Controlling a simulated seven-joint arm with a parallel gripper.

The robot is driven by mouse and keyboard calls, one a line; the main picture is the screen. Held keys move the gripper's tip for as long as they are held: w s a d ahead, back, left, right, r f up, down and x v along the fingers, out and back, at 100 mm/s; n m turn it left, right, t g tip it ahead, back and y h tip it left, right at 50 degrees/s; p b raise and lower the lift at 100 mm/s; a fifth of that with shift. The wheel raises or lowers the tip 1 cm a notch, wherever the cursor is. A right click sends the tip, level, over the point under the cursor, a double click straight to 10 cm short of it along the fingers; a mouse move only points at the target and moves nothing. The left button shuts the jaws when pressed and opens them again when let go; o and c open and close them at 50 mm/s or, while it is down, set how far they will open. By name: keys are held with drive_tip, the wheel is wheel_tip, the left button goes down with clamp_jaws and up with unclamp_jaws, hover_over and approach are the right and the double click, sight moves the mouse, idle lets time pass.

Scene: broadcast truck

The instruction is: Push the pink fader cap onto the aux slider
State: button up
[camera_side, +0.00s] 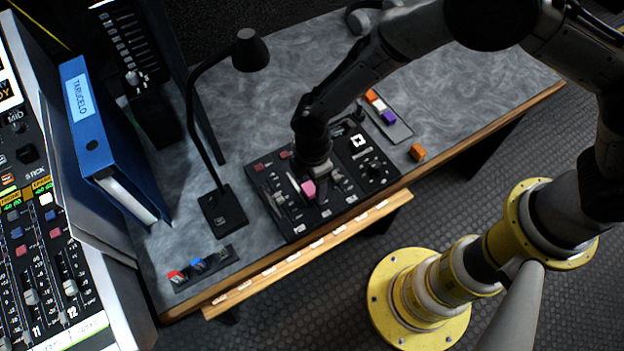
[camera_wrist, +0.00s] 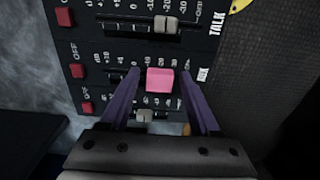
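The pink fader cap (camera_wrist: 160,80) sits in the row labelled AUX on the black mixer panel (camera_side: 290,222). It also shows in the side view (camera_side: 308,188), just below my gripper. In the wrist view my gripper (camera_wrist: 159,76) has its two purple fingers on either side of the cap, with a visible gap at each side, so it is open. The aux slider's post is hidden under the cap. I cannot tell how far down the cap sits on it.
Grey fader caps stand in the neighbouring rows, one in the TALK row (camera_wrist: 165,23) and one nearer my wrist (camera_wrist: 145,115). A desk lamp (camera_side: 223,208) stands left of the panel. A tray of coloured caps (camera_side: 400,132) and an orange block (camera_side: 417,152) lie to the right.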

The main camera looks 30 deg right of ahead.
sight(312, 186)
drive_tip(key=shift+o, duration=0.5)
wheel_tip(312, 186, up, 14)
idle(0.3)
idle(0.3)
